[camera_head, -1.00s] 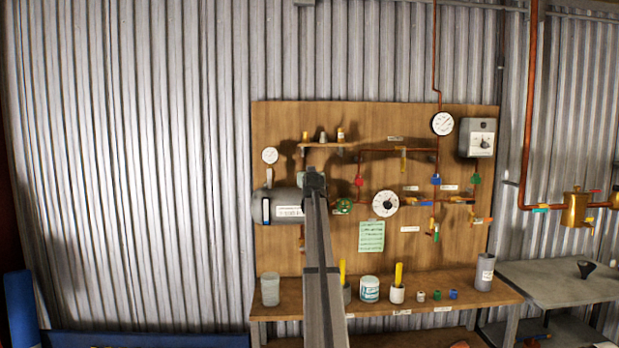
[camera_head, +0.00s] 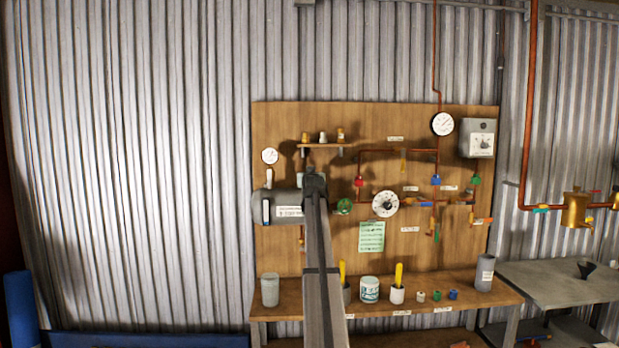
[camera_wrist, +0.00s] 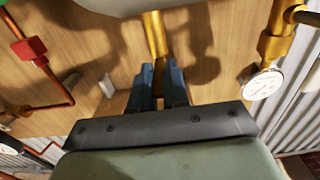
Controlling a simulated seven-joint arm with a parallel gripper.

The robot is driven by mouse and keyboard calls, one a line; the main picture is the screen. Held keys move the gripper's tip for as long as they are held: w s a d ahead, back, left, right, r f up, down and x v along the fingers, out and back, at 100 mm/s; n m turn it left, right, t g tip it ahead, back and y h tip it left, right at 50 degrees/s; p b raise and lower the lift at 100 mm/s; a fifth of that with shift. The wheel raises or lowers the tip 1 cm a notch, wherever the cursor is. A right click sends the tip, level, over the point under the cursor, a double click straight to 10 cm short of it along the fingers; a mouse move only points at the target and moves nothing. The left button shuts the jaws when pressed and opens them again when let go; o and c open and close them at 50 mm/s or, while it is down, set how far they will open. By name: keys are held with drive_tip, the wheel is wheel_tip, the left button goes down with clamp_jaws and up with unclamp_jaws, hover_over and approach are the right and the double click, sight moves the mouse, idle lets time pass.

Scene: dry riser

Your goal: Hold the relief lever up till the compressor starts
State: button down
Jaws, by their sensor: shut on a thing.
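The compressor's grey tank (camera_head: 284,206) hangs on the left of the wooden board, and its underside-up body shows at the top of the wrist view (camera_wrist: 150,4). A brass stem (camera_wrist: 154,36) runs from the tank to between my fingers. My gripper (camera_wrist: 158,88) is shut at this stem, its two blue fingers close together. The relief lever is hidden by the fingers and the gripper body, so its angle cannot be told. In the head view my gripper (camera_head: 314,184) is over the tank's right end and covers the valve there.
A small gauge (camera_head: 270,156) stands at the tank's left end and shows close by in the wrist view (camera_wrist: 263,84). A shelf (camera_head: 322,146) with small fittings is just above my gripper. A round dial (camera_head: 385,204) and copper pipes are to the right. Jars stand on the bench (camera_head: 390,310).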

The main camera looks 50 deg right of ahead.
drive_tip(key=shift+w+d+r+g+y, duration=0.2)
drive_tip(key=shift+r+g+y, duration=0.55)
drive_tip(key=shift+w+d+r+g+y, duration=0.2)
drive_tip(key=shift+r+g+y, duration=0.5)
drive_tip(key=shift+g+y, duration=0.05)
drive_tip(key=shift+r+g+y, duration=0.35)
drive_tip(key=shift+g+y, duration=0.15)
drive_tip(key=shift+s+a+f, duration=0.1)
drive_tip(key=shift+f, duration=0.2)
idle(1.9)
drive_tip(key=shift+c, duration=0.4)
unclamp_jaws()
drive_tip(key=shift+r, duration=0.1)
drive_tip(key=s+a, duration=0.5)
drive_tip(key=shift+s+a, duration=0.3)
idle(0.4)
idle(0.4)
